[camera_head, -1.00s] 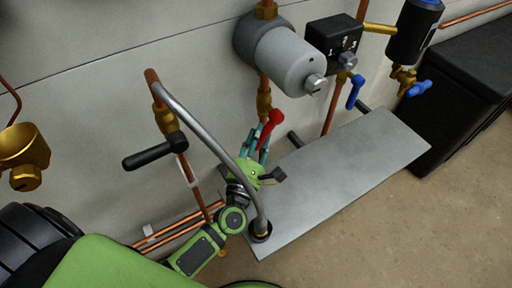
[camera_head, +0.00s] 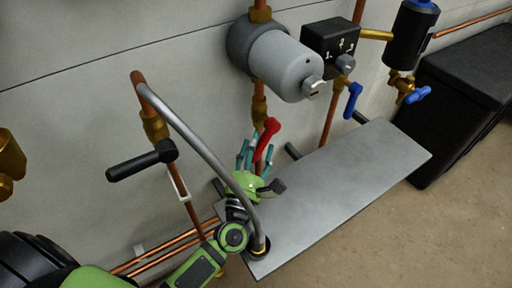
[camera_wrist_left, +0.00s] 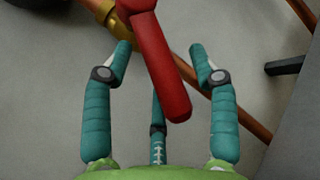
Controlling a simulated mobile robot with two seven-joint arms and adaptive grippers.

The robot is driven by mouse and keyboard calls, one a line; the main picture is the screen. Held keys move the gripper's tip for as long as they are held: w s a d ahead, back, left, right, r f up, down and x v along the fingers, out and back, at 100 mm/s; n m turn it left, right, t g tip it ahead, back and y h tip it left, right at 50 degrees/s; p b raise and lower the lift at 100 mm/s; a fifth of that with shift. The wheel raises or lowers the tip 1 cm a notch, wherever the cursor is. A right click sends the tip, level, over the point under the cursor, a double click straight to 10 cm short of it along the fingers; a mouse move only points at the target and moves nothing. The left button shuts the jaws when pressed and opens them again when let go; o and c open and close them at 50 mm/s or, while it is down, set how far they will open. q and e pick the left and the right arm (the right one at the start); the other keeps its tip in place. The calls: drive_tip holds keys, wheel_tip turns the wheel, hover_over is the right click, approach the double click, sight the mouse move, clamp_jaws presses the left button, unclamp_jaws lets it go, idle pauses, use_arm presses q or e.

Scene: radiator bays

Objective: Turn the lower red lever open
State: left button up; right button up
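The red lever (camera_head: 266,139) sits on a brass valve on a vertical copper pipe below the grey cylinder, and its handle slants down. It is the only red lever in view. My left gripper (camera_head: 255,158), green with teal fingers, is at the lever's lower end. In the left wrist view the red lever (camera_wrist_left: 160,65) hangs down between the two outer fingers of the open left gripper (camera_wrist_left: 160,60). Gaps show on both sides of the lever. A third finger is lower in the middle; whether it touches the lever I cannot tell. My right gripper is not in view.
A curved grey pipe (camera_head: 200,130) crosses in front of my left gripper. A black-handled valve (camera_head: 142,161) is to the left. A metal shelf (camera_head: 350,175) extends to the right. The grey cylinder (camera_head: 287,66) is above the lever, and a blue lever (camera_head: 353,100) is further right.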

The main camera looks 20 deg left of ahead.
use_arm(q)
drive_tip(key=a+v, duration=0.1)
drive_tip(key=v, duration=1.1)
drive_tip(key=shift+d, duration=0.45)
